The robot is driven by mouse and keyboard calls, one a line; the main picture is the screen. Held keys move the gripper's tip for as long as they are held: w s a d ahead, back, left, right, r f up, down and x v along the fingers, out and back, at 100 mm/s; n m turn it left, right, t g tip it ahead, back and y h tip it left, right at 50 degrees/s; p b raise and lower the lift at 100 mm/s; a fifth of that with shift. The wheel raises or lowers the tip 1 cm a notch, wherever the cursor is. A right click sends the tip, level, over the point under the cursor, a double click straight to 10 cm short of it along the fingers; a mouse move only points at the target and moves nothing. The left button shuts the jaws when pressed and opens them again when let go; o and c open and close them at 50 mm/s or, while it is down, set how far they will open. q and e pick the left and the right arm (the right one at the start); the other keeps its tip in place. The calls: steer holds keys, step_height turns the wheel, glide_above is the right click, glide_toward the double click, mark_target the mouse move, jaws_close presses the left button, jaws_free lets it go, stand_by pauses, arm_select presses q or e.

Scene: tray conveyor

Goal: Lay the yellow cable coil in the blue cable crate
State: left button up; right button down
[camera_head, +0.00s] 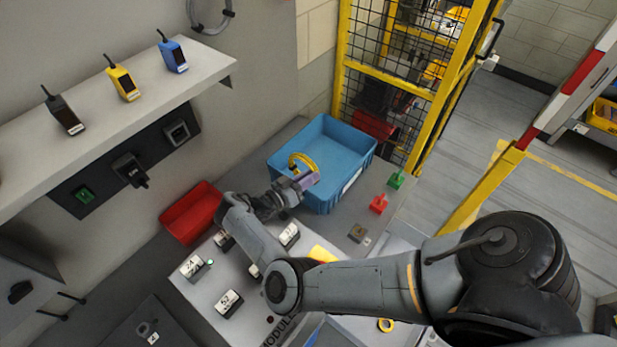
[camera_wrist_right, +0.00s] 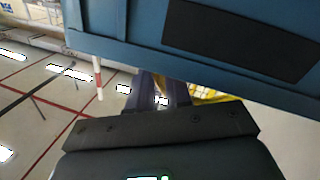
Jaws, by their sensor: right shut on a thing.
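The blue cable crate (camera_head: 345,133) stands open at the back of the bench in the head view. Its blue wall with a dark panel fills the top of the wrist view (camera_wrist_right: 130,30). The yellow cable coil (camera_head: 300,158) shows as an arc in front of the crate's open inside, near its left end. Only a yellow strip of the coil (camera_wrist_right: 205,96) shows in the wrist view, partly hidden by the gripper. My right gripper (camera_head: 306,179) is shut on the coil at the crate's near side. I cannot tell how high the coil is above the crate floor. My left gripper is not in view.
A red bin (camera_head: 191,212) stands left of my right arm. A red block (camera_head: 378,204) and a green block (camera_head: 396,180) lie right of the crate. A yellow mesh-guard frame (camera_head: 390,82) rises behind it. A shelf (camera_head: 100,105) with several handheld devices juts out at left.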

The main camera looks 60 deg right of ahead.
steer(key=c, duration=1.1)
jaws_free()
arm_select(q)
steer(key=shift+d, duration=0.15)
arm_select(e)
steer(key=shift+o, duration=0.2)
steer(key=shift+f, duration=0.1)
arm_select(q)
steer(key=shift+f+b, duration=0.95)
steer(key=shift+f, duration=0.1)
arm_select(e)
steer(key=r+v, duration=0.1)
steer(key=v, duration=1.1)
steer(key=shift+r, duration=0.15)
